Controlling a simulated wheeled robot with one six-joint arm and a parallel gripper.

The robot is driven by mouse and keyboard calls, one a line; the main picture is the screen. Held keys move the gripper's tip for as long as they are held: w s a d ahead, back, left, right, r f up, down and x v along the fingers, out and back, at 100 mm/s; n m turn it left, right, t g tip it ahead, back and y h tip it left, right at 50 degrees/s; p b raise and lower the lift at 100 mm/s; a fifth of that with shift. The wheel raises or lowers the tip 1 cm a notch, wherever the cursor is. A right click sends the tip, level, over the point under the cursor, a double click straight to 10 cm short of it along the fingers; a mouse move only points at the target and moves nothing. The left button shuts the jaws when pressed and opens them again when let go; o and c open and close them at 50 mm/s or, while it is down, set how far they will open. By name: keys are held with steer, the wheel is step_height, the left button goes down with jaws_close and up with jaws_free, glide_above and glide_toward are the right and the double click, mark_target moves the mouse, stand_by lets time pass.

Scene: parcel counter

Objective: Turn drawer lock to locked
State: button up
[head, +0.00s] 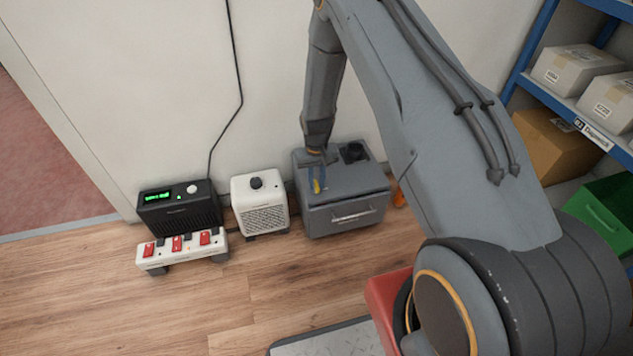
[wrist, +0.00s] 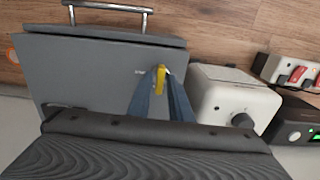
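The drawer unit (head: 345,205) is a dark grey box on the floor against the wall, with a bar handle on its front. In the wrist view its grey top (wrist: 90,75) fills the left. The drawer lock is a small yellow lever (wrist: 161,78) on that top, with a tiny label beside it. My gripper (head: 317,182) reaches down to it. Its two blue fingers (wrist: 160,84) stand on either side of the yellow lever, close against it, and appear shut on it. The fingers partly hide the lock's base, and its label is too small to read.
A white box with a black knob (head: 260,200) stands left of the drawer unit. Further left are a black device with a green display (head: 178,207) and a power strip with red switches (head: 182,250). A blue shelf (head: 545,85) with parcels is at the right.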

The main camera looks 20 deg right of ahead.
steer(key=shift+o, duration=0.7)
steer(key=shift+r+p, duration=0.85)
steer(key=shift+r, duration=3.05)
step_height(320, 180, up, 12)
steer(key=r+n, duration=0.1)
glide_above(316, 184)
steer(key=s+a, duration=0.4)
steer(key=a, duration=0.2)
steer(key=s+a+r+n, duration=0.1)
steer(key=s+a+r, duration=0.4)
steer(key=s+r, duration=0.45)
steer(key=s+a+r+n, duration=0.1)
steer(key=s+r, duration=0.5)
steer(key=s, duration=0.5)
steer(key=s+a+r+n, duration=0.1)
steer(key=s+r+n, duration=0.1)
steer(key=s+r, duration=0.65)
steer(key=s+d+r+m+p, duration=0.2)
steer(key=d+r+m+p, duration=0.2)
steer(key=d+r+p, duration=0.9)
steer(key=r+p, duration=0.1)
steer(key=p, duration=0.8)
steer(key=shift+s+m+p, duration=0.15)
steer(key=shift+m+p, duration=0.25)
